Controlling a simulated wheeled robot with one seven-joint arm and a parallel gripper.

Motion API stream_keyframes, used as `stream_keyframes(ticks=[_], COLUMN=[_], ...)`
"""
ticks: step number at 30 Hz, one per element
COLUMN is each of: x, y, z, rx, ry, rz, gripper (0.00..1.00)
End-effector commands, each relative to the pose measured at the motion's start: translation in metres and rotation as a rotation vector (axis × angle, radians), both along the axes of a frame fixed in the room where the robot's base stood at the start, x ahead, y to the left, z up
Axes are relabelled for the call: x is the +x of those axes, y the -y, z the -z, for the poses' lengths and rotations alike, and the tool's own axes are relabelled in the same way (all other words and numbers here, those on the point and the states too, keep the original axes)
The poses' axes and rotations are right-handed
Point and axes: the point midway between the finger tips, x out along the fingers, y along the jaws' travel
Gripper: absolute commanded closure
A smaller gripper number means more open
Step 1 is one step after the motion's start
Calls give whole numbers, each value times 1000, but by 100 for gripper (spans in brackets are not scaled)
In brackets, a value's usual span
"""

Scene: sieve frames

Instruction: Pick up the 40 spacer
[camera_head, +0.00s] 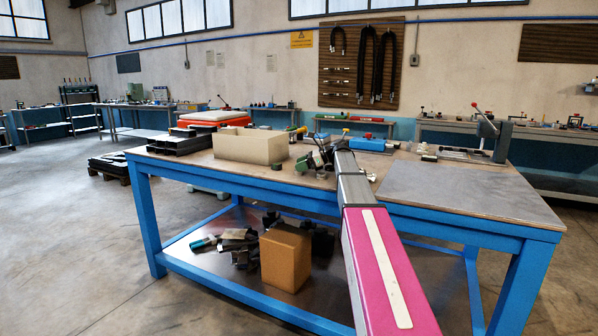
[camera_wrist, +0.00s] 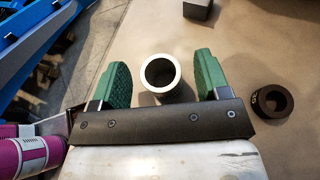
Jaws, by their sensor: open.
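In the wrist view a pale metal hollow cylinder (camera_wrist: 163,90) stands on the tan tabletop between the two green fingers of my gripper (camera_wrist: 163,80). The fingers are apart, with a gap on each side of the cylinder. A dark ring (camera_wrist: 284,104) with a small pale marking lies on the tabletop, right of the right finger. The marking is too small to read for sure, so I cannot tell which piece is the 40 spacer. In the head view my gripper (camera_head: 318,160) is over the blue-framed workbench (camera_head: 460,190), and the small pieces by it are hard to make out.
An open cardboard box (camera_head: 250,146) stands left of my gripper, with dark trays (camera_head: 185,142) further left. A blue object (camera_head: 367,145) and a lever tool (camera_head: 492,135) are on the right. A grey mat (camera_head: 455,192) is bare.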

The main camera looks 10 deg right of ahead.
Motion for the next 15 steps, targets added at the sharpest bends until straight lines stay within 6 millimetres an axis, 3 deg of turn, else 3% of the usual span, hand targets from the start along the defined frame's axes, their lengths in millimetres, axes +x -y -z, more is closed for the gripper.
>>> stream_keyframes(ticks=[6,13,15], x=[6,6,6], y=[-25,-26,-26], z=[12,12,12], rx=[0,0,0], ry=[0,0,0], rz=[-1,0,0], gripper=[31,31,54])
